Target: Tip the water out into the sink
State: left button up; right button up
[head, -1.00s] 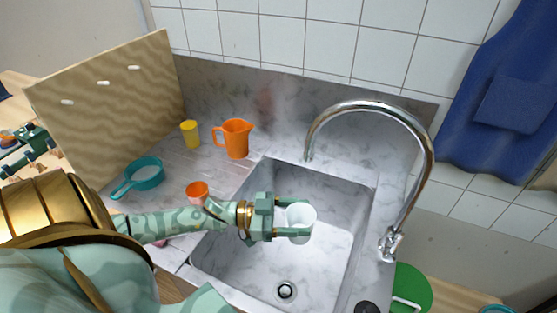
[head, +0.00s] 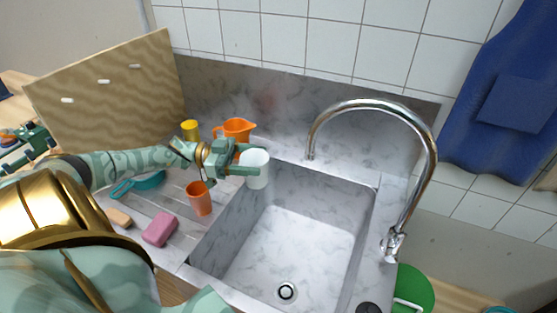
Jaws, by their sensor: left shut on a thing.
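My left gripper (head: 247,164) is shut on a white cup (head: 257,172). The cup looks upright, at the upper left corner of the sink, near the rim. Whether any water is in the cup cannot be seen. The grey marble-patterned sink (head: 296,240) is empty, with its drain (head: 286,291) near the front. The chrome faucet (head: 372,104) arches over the sink's right side. My right gripper is not in view.
An orange cup (head: 199,199), pink sponge (head: 160,229) and tan block (head: 118,218) are left of the sink.

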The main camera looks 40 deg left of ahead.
aim_at(248, 179)
pick_arm(q)
jog(key=shift+s+d+f+m+y+p, duration=0.25)
jog(key=shift+d+f+m+y+p, duration=0.2)
jog(key=shift+d+f+m, duration=0.15)
jog(key=d+f+m, duration=0.1)
jog(key=d+f+g+y+p, duration=0.1)
jog(key=f, duration=0.1)
jog(key=shift+s+m+p, duration=0.3)
jog(key=shift+s+m, duration=0.1)
jog(key=s+d+f+m+y+b, duration=0.1)
jog(key=d+f+m+y, duration=0.1)
jog(key=f, duration=0.5)
jog(key=d+f+m+y+b, duration=0.2)
jog(key=f+m+y, duration=0.1)
jog(key=f, duration=0.5)
jog(key=shift+s+d+f+y, duration=0.2)
jog(key=shift+s+d+y, duration=0.15)
jog(key=shift+d+y, duration=0.1)
